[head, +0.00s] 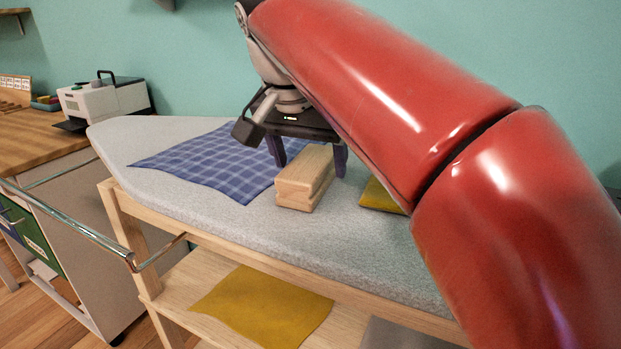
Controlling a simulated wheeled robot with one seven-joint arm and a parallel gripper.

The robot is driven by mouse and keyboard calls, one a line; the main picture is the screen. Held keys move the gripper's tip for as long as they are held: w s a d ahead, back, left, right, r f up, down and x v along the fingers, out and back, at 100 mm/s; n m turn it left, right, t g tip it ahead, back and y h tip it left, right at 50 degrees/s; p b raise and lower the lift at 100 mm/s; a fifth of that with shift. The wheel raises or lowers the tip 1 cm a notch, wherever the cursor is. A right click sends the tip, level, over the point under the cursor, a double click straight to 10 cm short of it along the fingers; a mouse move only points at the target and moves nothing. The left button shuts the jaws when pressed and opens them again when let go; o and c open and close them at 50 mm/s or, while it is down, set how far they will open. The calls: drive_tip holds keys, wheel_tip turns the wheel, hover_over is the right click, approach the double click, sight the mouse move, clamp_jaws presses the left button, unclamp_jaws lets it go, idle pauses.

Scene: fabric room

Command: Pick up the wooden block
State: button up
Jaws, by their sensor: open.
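The wooden block (303,183) is pale, with a groove along its side, and lies on the grey padded ironing surface (240,215). My gripper (310,160) is open and points down at the block's far part. One dark finger shows left of the block and the other right of it. Whether either finger touches the block cannot be told. My red arm comes in from the right and hides part of the surface.
A blue checked cloth (205,160) lies left of the block. A yellow cloth (378,196) lies to its right, partly behind my arm. A shelf below holds another yellow cloth (262,305). A metal rail (75,215) runs at left, near a wooden counter (35,140) with a white machine (103,101).

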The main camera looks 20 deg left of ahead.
drive_tip(key=shift+x, duration=0.85)
drive_tip(key=shift+c, duration=0.3)
drive_tip(key=c, duration=1.2)
drive_tip(key=shift+r, duration=0.1)
